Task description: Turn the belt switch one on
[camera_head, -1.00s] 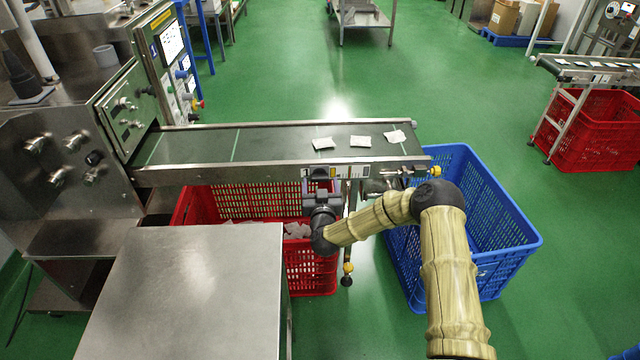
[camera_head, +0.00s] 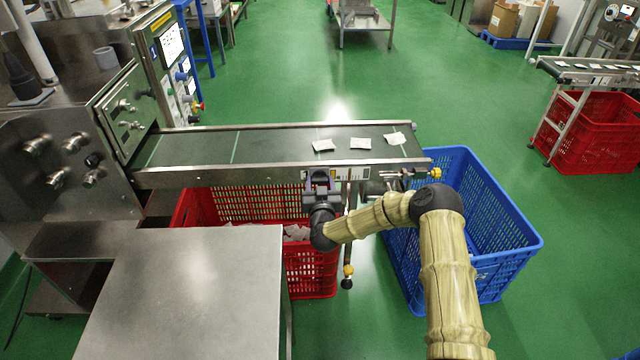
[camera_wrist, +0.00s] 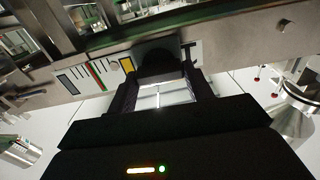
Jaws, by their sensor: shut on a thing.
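My gripper (camera_head: 320,181) is at the near side rail of the conveyor belt (camera_head: 270,146), close to its right end. In the wrist view my gripper (camera_wrist: 160,92) has its two black fingers on either side of a dark rounded knob (camera_wrist: 158,62) on the rail, shut on it. I take this knob to be belt switch one; its pointer and markings are mostly hidden by the fingers. A label plate (camera_wrist: 92,75) with yellow, red and green marks lies beside it. In the head view the gripper covers the knob.
Several teabags (camera_head: 360,143) lie on the belt. A red crate (camera_head: 250,205) stands below it and a blue crate (camera_head: 505,235) at its right end. A steel table (camera_head: 185,290) is at the near left. A machine with knobs (camera_head: 60,150) stands left.

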